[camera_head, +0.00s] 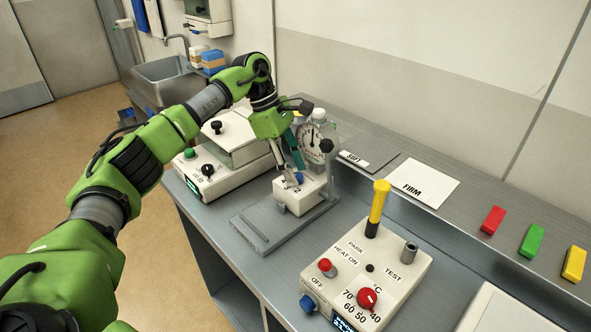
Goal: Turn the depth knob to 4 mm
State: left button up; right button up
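A blue knob (299,178) sits on top of a small white block (300,199), with digits printed beside it; a 2 is readable. The block stands on a grey metal base plate (258,237) with a round dial gauge (316,146) above it. My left gripper (294,178) points down at the block, its fingertips right at the blue knob. The fingers partly cover the knob and the digits. I cannot tell whether they are closed on it, nor which value the knob points to. My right gripper is not in view.
A white heater box (399,265) with red knobs and a yellow-handled tool (378,202) stands at the front right. A white scale-like device (222,160) is left of the gauge. A FIRM card (422,182) and red, green and yellow blocks (532,241) lie on the shelf behind.

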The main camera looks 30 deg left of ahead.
pick_arm(q)
jog(key=v, duration=1.1)
jog(key=shift+a, duration=0.1)
